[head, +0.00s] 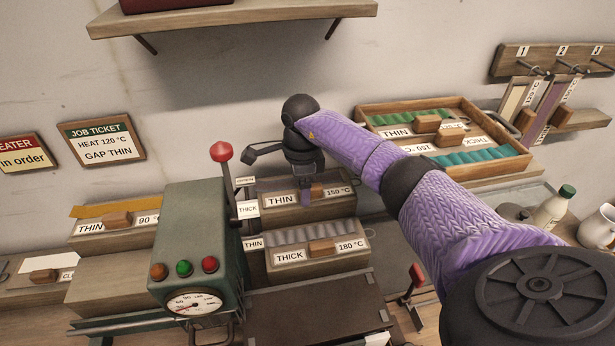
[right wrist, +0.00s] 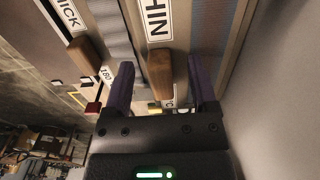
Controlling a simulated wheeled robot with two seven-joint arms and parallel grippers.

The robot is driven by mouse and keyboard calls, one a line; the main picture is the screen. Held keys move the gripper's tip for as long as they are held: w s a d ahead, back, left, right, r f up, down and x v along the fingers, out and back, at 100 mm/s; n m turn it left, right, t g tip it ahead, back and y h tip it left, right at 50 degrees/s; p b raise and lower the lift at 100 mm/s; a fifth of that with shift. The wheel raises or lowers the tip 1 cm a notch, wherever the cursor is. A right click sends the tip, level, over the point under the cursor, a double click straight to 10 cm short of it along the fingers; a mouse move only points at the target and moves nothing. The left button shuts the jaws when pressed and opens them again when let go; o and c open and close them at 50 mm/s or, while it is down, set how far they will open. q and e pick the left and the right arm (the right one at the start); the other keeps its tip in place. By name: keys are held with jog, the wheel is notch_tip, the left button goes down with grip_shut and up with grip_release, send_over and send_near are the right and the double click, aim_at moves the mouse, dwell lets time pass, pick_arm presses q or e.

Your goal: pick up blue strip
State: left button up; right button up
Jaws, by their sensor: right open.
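The THIN 150 °C tray (head: 340,206) holds a dark grey-blue strip (head: 277,183), partly hidden by my right gripper. In the right wrist view a bluish-grey band (right wrist: 208,32) runs beside the THIN label. My right gripper (head: 306,197) is over the front of this tray, pointing down, open. In the right wrist view its two dark purple fingers (right wrist: 160,82) stand apart, with the tray's wooden block (right wrist: 160,75) showing between them. Whether they touch it I cannot tell. My left gripper is not in view.
A THICK 180 °C tray (head: 288,283) with grey ribbed strips lies in front. A green machine (head: 195,240) with a red-knobbed lever (head: 222,152) stands to the left. A wooden tray of green and teal strips (head: 523,152) is behind my right arm. A bottle (head: 553,209) stands at right.

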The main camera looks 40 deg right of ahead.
jog(key=shift+f, duration=0.55)
grip_shut()
